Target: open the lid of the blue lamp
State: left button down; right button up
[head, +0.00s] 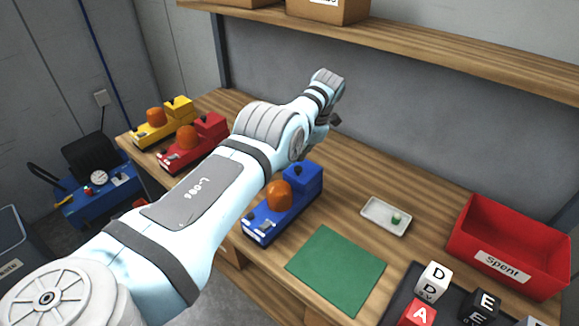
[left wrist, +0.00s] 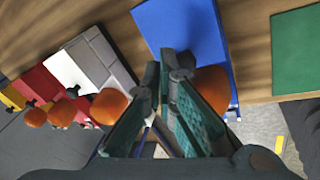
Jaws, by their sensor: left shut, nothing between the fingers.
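The blue lamp (head: 283,208) stands on the wooden bench with an orange dome (head: 279,195) and a raised blue box at its back. In the left wrist view its flat blue top (left wrist: 185,28) lies beyond the fingertips, and its orange dome (left wrist: 212,84) is partly hidden by a finger. I cannot tell how its lid stands. My left gripper (left wrist: 168,62) is shut and empty, near the lamp's blue top; contact cannot be told. In the head view this gripper (head: 334,121) is behind the lamp, partly hidden by my wrist. My right gripper is not in view.
A red lamp (head: 193,143) and a yellow lamp (head: 163,124) stand at left. A white-grey lamp (left wrist: 88,58) shows between red and blue in the wrist view. Right are a green mat (head: 337,268), white tray (head: 386,216), red "Spent" bin (head: 508,244) and lettered cubes (head: 434,280). A shelf runs above.

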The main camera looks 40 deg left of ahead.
pick_arm(q)
jog(key=shift+s+a+f, duration=0.1)
jog(key=shift+s, duration=0.2)
jog(key=shift+s+a, duration=0.3)
jog(key=shift+s, duration=0.05)
jog(key=shift+w, duration=0.1)
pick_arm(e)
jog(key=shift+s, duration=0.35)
pick_arm(q)
jog(key=shift+w+d, duration=0.15)
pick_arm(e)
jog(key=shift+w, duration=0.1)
